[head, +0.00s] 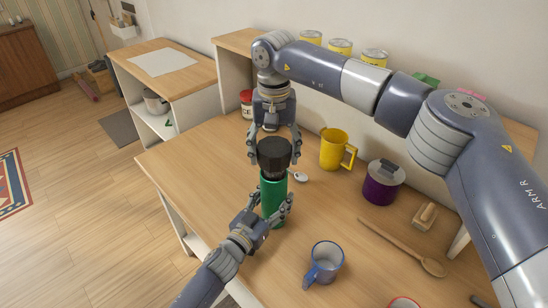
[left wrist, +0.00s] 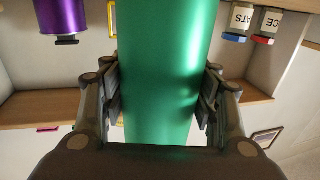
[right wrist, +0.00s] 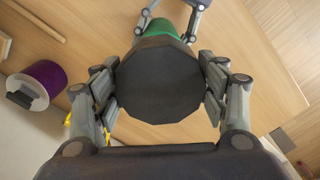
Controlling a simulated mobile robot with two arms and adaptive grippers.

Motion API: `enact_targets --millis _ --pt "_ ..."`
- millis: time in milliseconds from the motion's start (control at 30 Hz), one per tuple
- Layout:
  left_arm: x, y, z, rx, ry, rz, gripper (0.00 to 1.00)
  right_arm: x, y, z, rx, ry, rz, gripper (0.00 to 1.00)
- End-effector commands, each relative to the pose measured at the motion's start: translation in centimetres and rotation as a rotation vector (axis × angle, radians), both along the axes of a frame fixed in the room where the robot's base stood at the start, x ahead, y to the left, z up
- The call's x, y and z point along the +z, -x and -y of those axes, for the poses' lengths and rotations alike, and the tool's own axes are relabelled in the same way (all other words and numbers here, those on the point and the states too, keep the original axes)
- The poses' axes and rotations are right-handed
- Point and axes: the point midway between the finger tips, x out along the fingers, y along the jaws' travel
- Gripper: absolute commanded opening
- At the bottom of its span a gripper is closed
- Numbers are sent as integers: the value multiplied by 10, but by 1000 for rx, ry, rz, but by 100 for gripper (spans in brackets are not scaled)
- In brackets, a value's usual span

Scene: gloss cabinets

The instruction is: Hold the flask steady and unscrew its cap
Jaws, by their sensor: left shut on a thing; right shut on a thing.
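The green flask (head: 272,192) stands upright on the wooden table, its dark faceted cap (head: 274,155) on top. My left gripper (head: 276,208) is shut around the flask's body from the front; in the left wrist view the green body (left wrist: 166,70) fills the space between the fingers. My right gripper (head: 274,140) comes from above and is shut on the cap. In the right wrist view the cap (right wrist: 158,80) sits between the fingers, with a bit of the green body showing behind it. I cannot tell whether the cap is loosened.
A yellow mug (head: 334,149), a purple pot (head: 382,184) and a blue-grey mug (head: 324,262) stand to the right. A wooden spoon (head: 405,247) lies beyond the mug. The table left of the flask is clear.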

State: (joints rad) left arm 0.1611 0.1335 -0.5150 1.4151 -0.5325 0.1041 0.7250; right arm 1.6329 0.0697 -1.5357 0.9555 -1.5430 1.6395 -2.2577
Motion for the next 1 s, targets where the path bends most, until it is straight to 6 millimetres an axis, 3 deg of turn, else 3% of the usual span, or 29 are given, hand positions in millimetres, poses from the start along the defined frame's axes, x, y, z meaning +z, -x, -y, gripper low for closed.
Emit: enact_targets --millis 133,167,233,667,767,1000 --pt "0 0 0 0 0 0 0 0 0 0 0 0 -1 38" --pt "0 0 0 0 0 0 63 0 0 0 1 0 -1 38" --pt "0 0 0 0 0 0 78 0 0 0 1 0 -1 38" --pt "-1 3 -2 0 -1 -1 79 -1 0 0 1 0 -1 38" --pt "-1 12 -8 1 -1 -2 79 -1 0 0 1 0 -1 38" --pt "-1 55 -33 0 -2 -3 79 -1 0 0 1 0 -1 38"
